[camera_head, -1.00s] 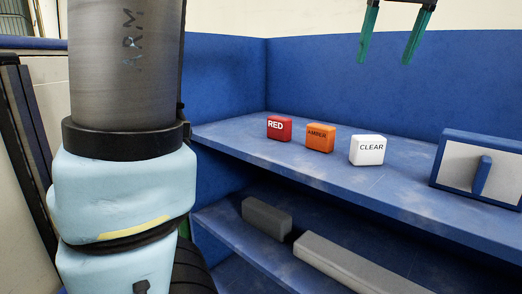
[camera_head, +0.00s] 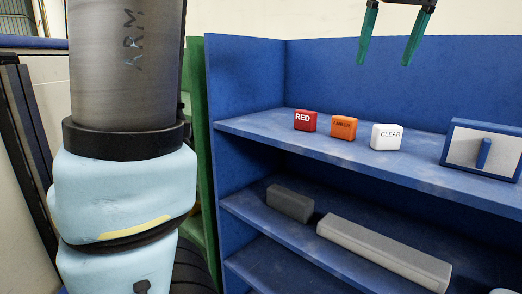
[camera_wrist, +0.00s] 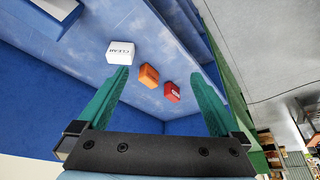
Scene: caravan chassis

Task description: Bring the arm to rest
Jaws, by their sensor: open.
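My gripper (camera_head: 391,40) shows at the top of the head view, its two green fingers apart and empty, pointing down above the blue shelf unit. The wrist view also shows the open fingers (camera_wrist: 158,105), with nothing between them touching either one. A large part of my arm stands at the left of the head view. The rest of the arm linking it to the gripper is out of the picture.
A red block (camera_head: 305,121), an orange block (camera_head: 343,127) and a white CLEAR block (camera_head: 386,137) stand on the blue shelf (camera_head: 280,136). A panel with a blue handle (camera_head: 484,152) stands at right. Grey bars (camera_head: 380,252) lie on the shelf below.

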